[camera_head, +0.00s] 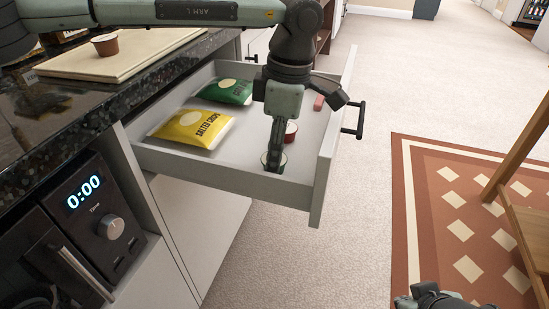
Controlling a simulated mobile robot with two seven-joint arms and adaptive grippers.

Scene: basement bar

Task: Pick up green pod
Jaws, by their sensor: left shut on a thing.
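The green pod (281,165) is in the open drawer (235,171), near its front right corner. Only part of its greenish rim shows, as my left gripper (272,161) covers most of it. My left gripper reaches down into the drawer from above and is shut on the green pod. I cannot tell whether the pod touches the drawer floor. Part of my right gripper (435,297) shows at the bottom right edge, away from the drawer; its fingers are not clear.
A red pod (291,131) is close behind my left gripper. A yellow crisp packet (192,128), a green packet (226,91) and a small pink block (319,103) lie in the drawer. A brown pod (105,45) is on the counter board (125,62). Carpet is clear right of the drawer.

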